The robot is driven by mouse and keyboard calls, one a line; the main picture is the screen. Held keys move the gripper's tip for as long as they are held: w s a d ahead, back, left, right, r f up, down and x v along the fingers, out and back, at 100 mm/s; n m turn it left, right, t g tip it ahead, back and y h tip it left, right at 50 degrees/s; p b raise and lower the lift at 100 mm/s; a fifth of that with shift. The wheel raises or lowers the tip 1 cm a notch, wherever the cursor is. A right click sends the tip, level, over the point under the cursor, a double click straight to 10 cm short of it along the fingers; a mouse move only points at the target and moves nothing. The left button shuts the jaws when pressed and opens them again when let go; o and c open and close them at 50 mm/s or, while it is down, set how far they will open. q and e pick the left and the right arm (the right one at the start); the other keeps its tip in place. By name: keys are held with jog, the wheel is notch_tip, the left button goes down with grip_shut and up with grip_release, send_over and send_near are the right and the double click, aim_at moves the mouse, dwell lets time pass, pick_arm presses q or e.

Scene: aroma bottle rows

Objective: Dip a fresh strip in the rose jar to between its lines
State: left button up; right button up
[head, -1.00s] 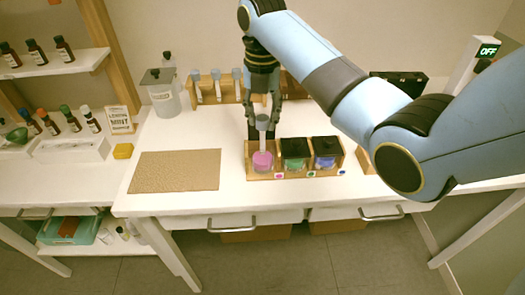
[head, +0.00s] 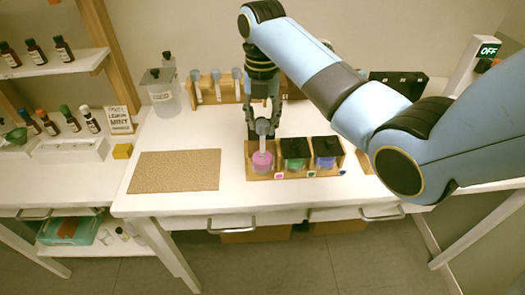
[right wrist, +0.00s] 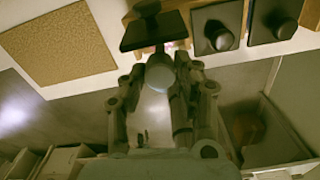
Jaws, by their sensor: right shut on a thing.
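My right gripper (head: 262,121) points down above the rose jar (head: 262,163), the left one in a row, holding pink liquid. It is shut on a strip (head: 262,142) with a grey-blue rounded head. The strip hangs upright and its lower part goes into the jar mouth. Its tip and lines cannot be made out. In the right wrist view the strip's rounded head (right wrist: 160,74) shows between the fingers. A dark square plate (right wrist: 153,30), apparently the rose jar's raised lid, stands just behind. My left gripper is not in view.
Green (head: 295,155) and blue (head: 326,153) jars with black lids stand right of the rose jar in a wooden holder. Behind is a wooden rack (head: 208,92) with more strips. A cork mat (head: 175,170) lies left. A grey lidded container (head: 161,95) stands behind the mat.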

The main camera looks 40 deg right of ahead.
jog(key=shift+f+p, duration=0.35)
jog(key=shift+p, duration=0.1)
dwell(1.4)
dwell(0.6)
jog(key=shift+r, duration=3.05)
